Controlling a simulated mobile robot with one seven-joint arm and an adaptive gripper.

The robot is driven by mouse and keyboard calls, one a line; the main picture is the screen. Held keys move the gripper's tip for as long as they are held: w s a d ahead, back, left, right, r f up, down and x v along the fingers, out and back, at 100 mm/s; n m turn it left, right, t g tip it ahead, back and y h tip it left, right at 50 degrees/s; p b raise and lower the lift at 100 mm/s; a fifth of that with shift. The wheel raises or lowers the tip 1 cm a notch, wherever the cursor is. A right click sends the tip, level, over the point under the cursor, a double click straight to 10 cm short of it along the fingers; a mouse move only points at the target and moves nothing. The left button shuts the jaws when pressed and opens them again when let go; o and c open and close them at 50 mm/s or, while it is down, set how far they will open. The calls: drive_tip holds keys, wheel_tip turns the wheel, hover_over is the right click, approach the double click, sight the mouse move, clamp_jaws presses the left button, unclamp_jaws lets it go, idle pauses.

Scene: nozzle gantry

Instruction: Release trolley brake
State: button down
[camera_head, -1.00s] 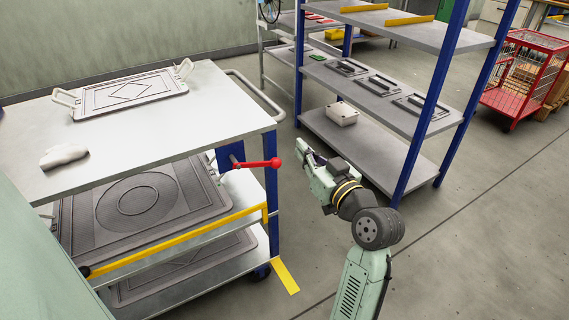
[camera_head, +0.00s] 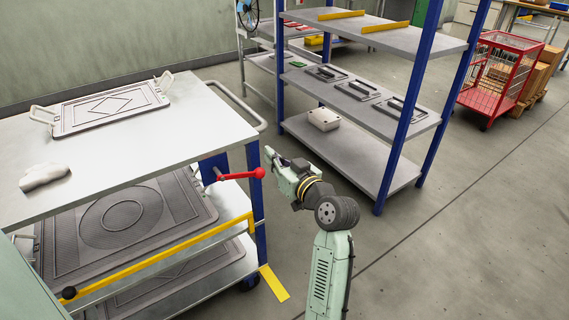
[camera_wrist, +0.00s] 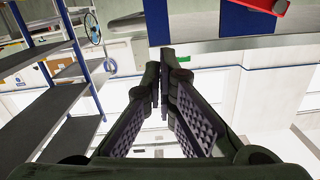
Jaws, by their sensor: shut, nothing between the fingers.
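The trolley (camera_head: 180,120) stands at the left in the head view, with a pale top shelf and dark panels on the shelves below. A red lever with a ball end (camera_head: 240,175) sticks out level to the right from its blue post; I take it as the brake handle. A bit of red (camera_wrist: 267,5) shows at the top right edge in the wrist view. My gripper (camera_head: 270,153) is just right of and above the ball in the head view; I cannot tell whether they touch. In the wrist view my gripper (camera_wrist: 160,82) has its fingertips together, with nothing between them.
A yellow bar (camera_head: 160,257) runs along the trolley's front. A framed panel (camera_head: 108,106) and a pale lump (camera_head: 44,176) lie on top. A blue-posted shelf rack (camera_head: 350,160) stands behind my arm. A red cage cart (camera_head: 497,78) is farther right. Floor at the lower right is clear.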

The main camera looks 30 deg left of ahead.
drive_tip(key=a+f, duration=0.1)
drive_tip(key=f, duration=0.1)
drive_tip(key=a+f, duration=0.1)
drive_tip(key=f, duration=0.1)
drive_tip(key=shift+w+a, duration=0.15)
drive_tip(key=shift+w, duration=0.05)
drive_tip(key=shift+f, duration=0.1)
drive_tip(key=shift+f+m, duration=0.3)
drive_tip(key=shift+m, duration=0.1)
drive_tip(key=shift+f, duration=0.25)
drive_tip(key=s+a+f+m, duration=0.3)
drive_tip(key=s+f+m, duration=0.4)
drive_tip(key=f+m, duration=0.3)
drive_tip(key=shift+s+f+m+g+y, duration=0.25)
drive_tip(key=shift+f+m+g+y, duration=0.15)
drive_tip(key=shift+m, duration=1.4)
